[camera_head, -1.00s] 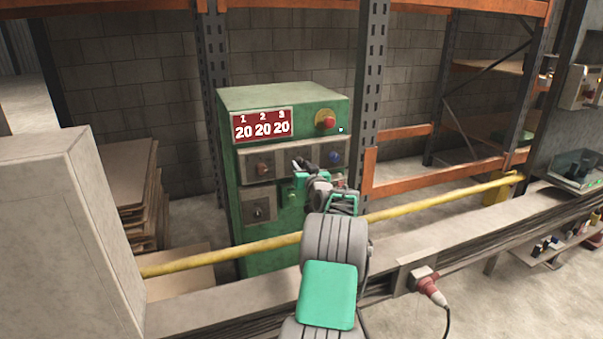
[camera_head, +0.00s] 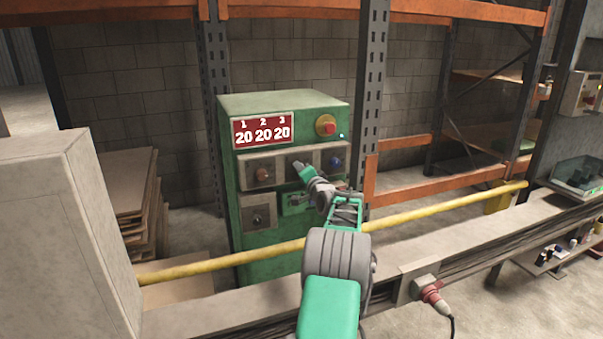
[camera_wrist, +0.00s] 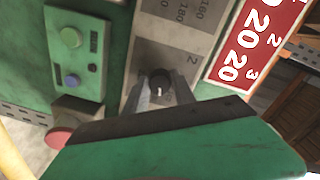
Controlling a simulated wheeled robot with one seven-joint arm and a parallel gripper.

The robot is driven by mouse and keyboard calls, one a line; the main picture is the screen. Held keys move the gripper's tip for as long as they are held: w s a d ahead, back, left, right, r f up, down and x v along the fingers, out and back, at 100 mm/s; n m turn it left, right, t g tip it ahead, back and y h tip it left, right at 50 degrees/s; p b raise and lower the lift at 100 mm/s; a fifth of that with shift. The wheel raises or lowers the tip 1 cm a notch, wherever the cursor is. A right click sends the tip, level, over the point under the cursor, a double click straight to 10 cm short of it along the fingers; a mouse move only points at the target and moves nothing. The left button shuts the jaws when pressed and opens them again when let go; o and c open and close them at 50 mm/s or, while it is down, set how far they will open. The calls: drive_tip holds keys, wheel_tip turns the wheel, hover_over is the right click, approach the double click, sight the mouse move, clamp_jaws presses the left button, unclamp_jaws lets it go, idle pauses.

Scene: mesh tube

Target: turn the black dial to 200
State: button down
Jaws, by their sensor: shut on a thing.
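The green control cabinet (camera_head: 290,103) stands straight ahead in the head view. Its red display (camera_head: 263,130) reads 20 under each of 1, 2 and 3. My gripper (camera_head: 298,168) is at the middle of the upper dial row. In the wrist view the black dial (camera_wrist: 160,79), with a white mark, sits on a grey plate marked 2. My gripper (camera_wrist: 160,93) is shut on it, one finger on each side. In the head view my gripper covers most of this dial. The dial's scale is largely hidden in the wrist view.
A reddish dial (camera_head: 263,175) is left of my gripper and a blue one (camera_head: 335,161) is right. A yellow rail (camera_head: 220,261) and grey beam (camera_head: 230,307) cross in front of the cabinet.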

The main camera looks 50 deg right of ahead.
drive_tip(key=shift+r+m+t+y+p, duration=0.15)
drive_tip(key=shift+m+p, duration=0.75)
drive_tip(key=shift+m, duration=1.75)
drive_tip(key=shift+m+t+y+p, duration=0.15)
drive_tip(key=shift+m+p, duration=0.75)
drive_tip(key=shift+m, duration=1.75)
drive_tip(key=c, duration=1)
unclamp_jaws()
drive_tip(key=shift+c, duration=0.2)
drive_tip(key=b+v, duration=0.1)
drive_tip(key=v, duration=0.6)
drive_tip(key=shift+s, duration=0.4)
drive_tip(key=shift+a, duration=0.15)
